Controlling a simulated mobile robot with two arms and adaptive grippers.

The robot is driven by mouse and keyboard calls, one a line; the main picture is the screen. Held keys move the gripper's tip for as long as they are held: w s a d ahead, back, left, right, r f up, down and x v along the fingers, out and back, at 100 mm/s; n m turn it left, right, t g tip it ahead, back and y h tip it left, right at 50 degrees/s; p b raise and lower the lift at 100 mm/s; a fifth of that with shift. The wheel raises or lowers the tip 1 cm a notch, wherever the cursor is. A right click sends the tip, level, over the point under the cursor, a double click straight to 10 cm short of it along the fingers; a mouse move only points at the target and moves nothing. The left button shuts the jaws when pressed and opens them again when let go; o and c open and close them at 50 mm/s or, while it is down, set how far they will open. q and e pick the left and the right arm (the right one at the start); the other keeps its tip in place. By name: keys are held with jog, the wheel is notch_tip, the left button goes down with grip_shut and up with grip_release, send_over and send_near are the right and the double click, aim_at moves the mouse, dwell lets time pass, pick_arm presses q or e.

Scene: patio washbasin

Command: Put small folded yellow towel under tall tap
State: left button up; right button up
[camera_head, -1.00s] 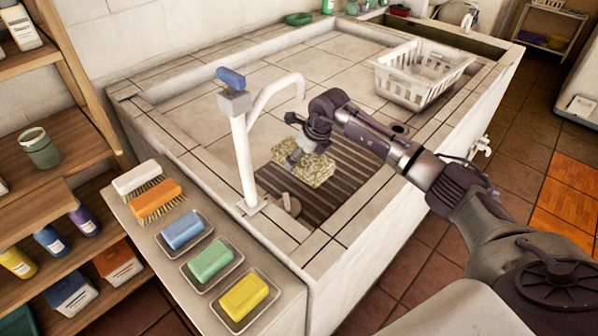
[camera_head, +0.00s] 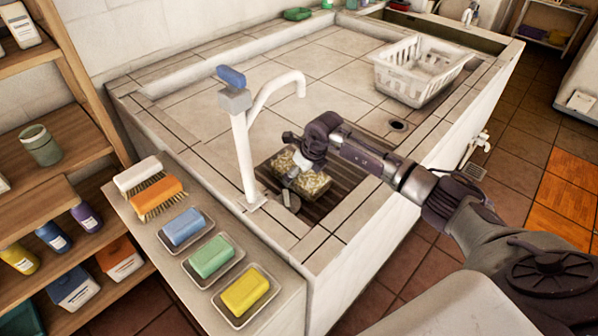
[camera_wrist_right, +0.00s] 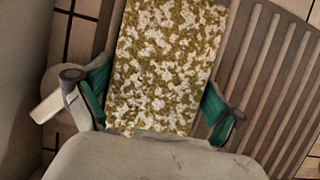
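The small folded yellow towel (camera_head: 314,184), mottled yellow and white, is at the dark slatted rack (camera_head: 342,178), to the right of the tall white tap's post (camera_head: 243,160) and below its spout. I cannot tell whether it rests on the slats or hangs just above them. My right gripper (camera_head: 292,178) is over the towel and hides part of it. In the right wrist view the towel (camera_wrist_right: 165,65) lies between the two green-padded fingers (camera_wrist_right: 158,105), which appear to press its long sides. My left gripper is out of view.
A white basket (camera_head: 420,75) stands at the basin's back right, near a round drain (camera_head: 397,125). A ledge in front holds brushes (camera_head: 155,195) and blue, green and yellow soaps (camera_head: 245,292) in dishes. A small stopper-like piece (camera_head: 290,199) is by the tap base.

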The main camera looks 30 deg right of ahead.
jog(key=shift+r, duration=0.1)
jog(key=v, duration=1.2)
jog(key=shift+b, duration=0.45)
